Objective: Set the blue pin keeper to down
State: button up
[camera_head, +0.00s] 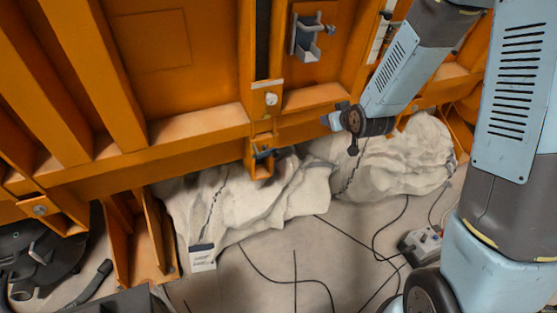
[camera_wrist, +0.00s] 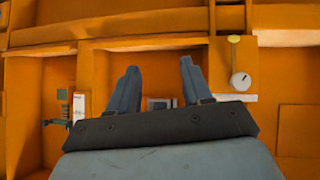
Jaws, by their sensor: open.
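My gripper shows in the wrist view (camera_wrist: 158,68) with its two grey-blue fingers apart and nothing between the tips. In the head view the end of my arm hangs in front of the orange frame's lower beam, right of the middle; its fingers are not clear there. A small dark blue-grey piece (camera_head: 262,152) sits in an orange bracket below the beam, left of my arm's end and apart from it. It may be the blue pin keeper, but its colour and position are too small to tell. I cannot pick out the keeper surely in the wrist view.
The orange frame (camera_head: 200,128) fills the upper head view. A grey bracket with a clamp (camera_head: 305,42) and a round dial (camera_head: 271,99) are on it. Pale crumpled sacks (camera_head: 385,160) lie below. Black cables and a grey box (camera_head: 420,245) are on the floor.

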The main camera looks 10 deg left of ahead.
jog(key=a+f+n+t+y, duration=0.1)
jog(key=a+f+y, duration=0.1)
jog(key=a+f, duration=0.3)
jog(key=a+f+t+y, duration=0.1)
jog(key=a+f, duration=0.2)
jog(key=f, duration=0.4)
jog(key=m+t+y, duration=0.1)
jog(key=t+y, duration=0.1)
send_near(277, 156)
jog(key=x, duration=0.8)
jog(key=shift+w+a+f, duration=0.15)
jog(key=shift+a, duration=0.1)
jog(key=shift+c, duration=0.2)
grip_shut()
